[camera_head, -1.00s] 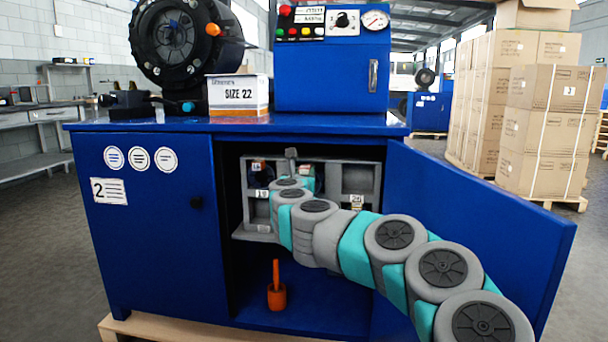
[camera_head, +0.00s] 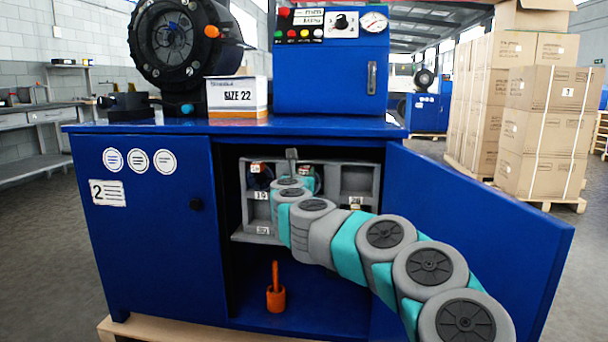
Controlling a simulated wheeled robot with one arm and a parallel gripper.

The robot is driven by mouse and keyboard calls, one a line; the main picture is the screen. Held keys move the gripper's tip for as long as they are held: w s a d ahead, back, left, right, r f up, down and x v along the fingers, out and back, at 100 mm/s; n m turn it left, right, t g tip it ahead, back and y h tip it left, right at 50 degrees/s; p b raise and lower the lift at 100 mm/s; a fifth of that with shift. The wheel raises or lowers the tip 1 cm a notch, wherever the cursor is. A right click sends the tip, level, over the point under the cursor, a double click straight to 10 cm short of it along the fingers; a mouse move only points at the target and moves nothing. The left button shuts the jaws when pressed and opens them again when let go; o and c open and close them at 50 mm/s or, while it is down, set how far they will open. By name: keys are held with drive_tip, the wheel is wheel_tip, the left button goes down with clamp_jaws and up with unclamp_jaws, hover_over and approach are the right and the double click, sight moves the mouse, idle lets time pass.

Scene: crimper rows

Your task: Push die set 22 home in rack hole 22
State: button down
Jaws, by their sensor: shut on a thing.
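A grey rack (camera_head: 345,160) with compartments stands on the upper shelf inside the open blue cabinet. My gripper (camera_head: 301,179) reaches into its middle part, with my wrist in front. Its fingers are mostly hidden, but it is shut on a dark die set (camera_head: 306,169), of which only the top and a small light label show. I cannot read that label or the number of the hole behind it, nor see how deep the die set sits. Another dark die set (camera_head: 260,176) with an orange label sits in the left compartment. The right compartment looks empty.
The open cabinet door (camera_head: 480,220) stands to the right of my arm. An orange cup with a handle (camera_head: 276,296) stands on the cabinet floor. Stacked cartons (camera_head: 545,130) stand at the right.

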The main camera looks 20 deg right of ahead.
drive_tip(key=shift+x, duration=1.3)
drive_tip(key=shift+c, duration=2.4)
unclamp_jaws()
drive_tip(key=shift+r, duration=0.1)
drive_tip(key=shift+o, duration=0.2)
drive_tip(key=v, duration=0.7)
drive_tip(key=shift+s+a, duration=0.2)
drive_tip(key=shift+s, duration=0.15)
